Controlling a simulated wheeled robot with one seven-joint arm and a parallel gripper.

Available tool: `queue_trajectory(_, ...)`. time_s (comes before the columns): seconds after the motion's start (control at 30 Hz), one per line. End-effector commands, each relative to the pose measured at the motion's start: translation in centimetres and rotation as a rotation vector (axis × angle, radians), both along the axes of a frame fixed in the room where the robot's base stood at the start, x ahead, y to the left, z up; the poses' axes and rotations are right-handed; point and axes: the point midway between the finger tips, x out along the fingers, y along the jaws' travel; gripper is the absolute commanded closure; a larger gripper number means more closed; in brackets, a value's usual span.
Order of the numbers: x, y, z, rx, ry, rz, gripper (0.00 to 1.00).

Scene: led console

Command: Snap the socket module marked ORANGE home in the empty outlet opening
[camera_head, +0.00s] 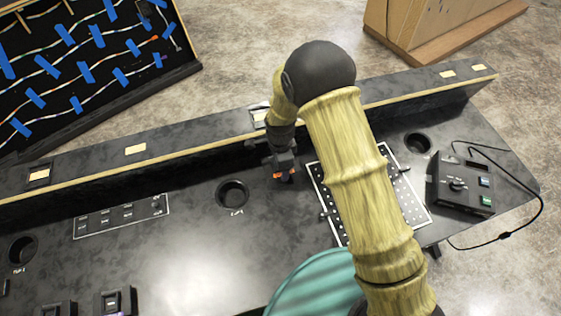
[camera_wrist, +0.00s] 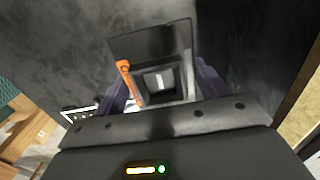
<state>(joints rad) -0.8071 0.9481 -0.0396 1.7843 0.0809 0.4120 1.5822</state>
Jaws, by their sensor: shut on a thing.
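My gripper (camera_head: 283,160) hangs above the dark console top, close to the raised back ledge. It is shut on a dark socket module with an orange mark (camera_head: 279,175), small in the head view. In the wrist view the black module (camera_wrist: 172,58) sits between the two purplish fingers. It has a square recess with a pale centre, and an orange strip (camera_wrist: 127,78) runs along its left side. On the ledge a framed outlet spot (camera_head: 259,116) shows just behind my wrist, partly hidden by it. Another framed spot (camera_head: 38,175) is at the far left. I cannot tell which opening is empty.
A perforated plate (camera_head: 330,212) lies right of the gripper, partly hidden by my arm. A black control box (camera_head: 463,185) with a cable stands at the right. Round holes (camera_head: 232,193) open in the console top. A wire board (camera_head: 85,65) stands behind left.

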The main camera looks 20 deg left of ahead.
Motion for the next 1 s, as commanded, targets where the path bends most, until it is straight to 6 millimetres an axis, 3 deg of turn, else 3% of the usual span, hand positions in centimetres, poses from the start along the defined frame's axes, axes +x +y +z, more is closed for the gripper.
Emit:
queue_trajectory(0.27, 0.0, 0.0, -0.7, 0.001, -0.001, 0.001, 0.54)
queue_trajectory(0.8, 0.1, 0.0, -5.9, 0.001, -0.001, 0.002, 0.54)
queue_trajectory(1.0, 0.1, 0.0, -6.6, 0.002, -0.001, 0.001, 0.54)
